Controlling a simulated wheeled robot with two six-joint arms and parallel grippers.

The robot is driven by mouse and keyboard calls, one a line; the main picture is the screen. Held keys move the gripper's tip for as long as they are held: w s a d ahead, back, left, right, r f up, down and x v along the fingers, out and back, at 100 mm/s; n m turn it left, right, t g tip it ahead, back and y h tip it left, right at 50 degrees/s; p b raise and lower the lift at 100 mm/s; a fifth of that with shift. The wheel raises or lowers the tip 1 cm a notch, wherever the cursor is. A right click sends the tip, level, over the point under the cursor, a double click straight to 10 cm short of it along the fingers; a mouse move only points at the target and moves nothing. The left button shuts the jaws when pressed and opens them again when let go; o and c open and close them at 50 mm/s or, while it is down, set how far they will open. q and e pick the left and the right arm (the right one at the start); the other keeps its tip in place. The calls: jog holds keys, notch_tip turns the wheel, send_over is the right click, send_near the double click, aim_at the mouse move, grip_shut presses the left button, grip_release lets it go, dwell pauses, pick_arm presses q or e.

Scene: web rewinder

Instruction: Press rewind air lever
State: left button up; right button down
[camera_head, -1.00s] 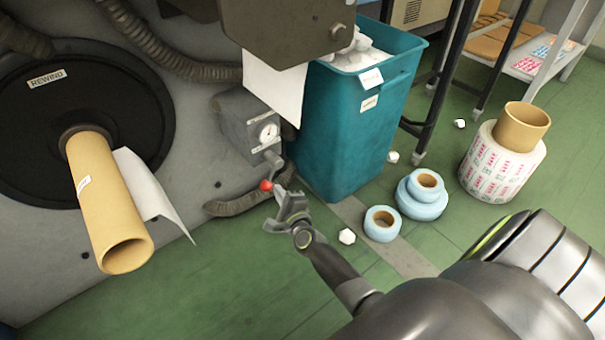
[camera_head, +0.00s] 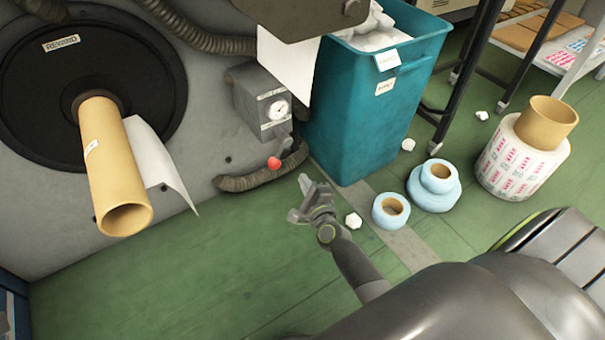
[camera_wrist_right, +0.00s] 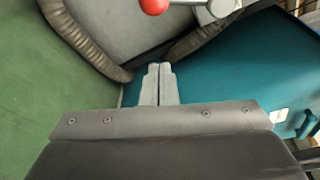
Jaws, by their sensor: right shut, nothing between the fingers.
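The rewind air lever (camera_head: 277,159) has a red ball knob and sits below a grey box with a round gauge (camera_head: 277,109) on the machine face. The red knob also shows at the top of the right wrist view (camera_wrist_right: 154,5). My right gripper (camera_head: 303,196) is to the right of and below the knob, apart from it. In the right wrist view its fingers (camera_wrist_right: 159,72) are closed together with nothing between them. My left gripper is not in view.
The machine has a REWIND disc (camera_head: 40,75) with a cardboard core (camera_head: 112,165) sticking out. A teal bin (camera_head: 350,125) stands right of the lever. A grey hose (camera_head: 250,181) runs under it. Blue rolls (camera_head: 391,211) lie on the green floor.

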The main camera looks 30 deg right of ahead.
jog(key=s, duration=0.6)
jog(key=shift+a+r, duration=0.25)
jog(key=shift+a, duration=0.15)
jog(key=shift+s, duration=0.1)
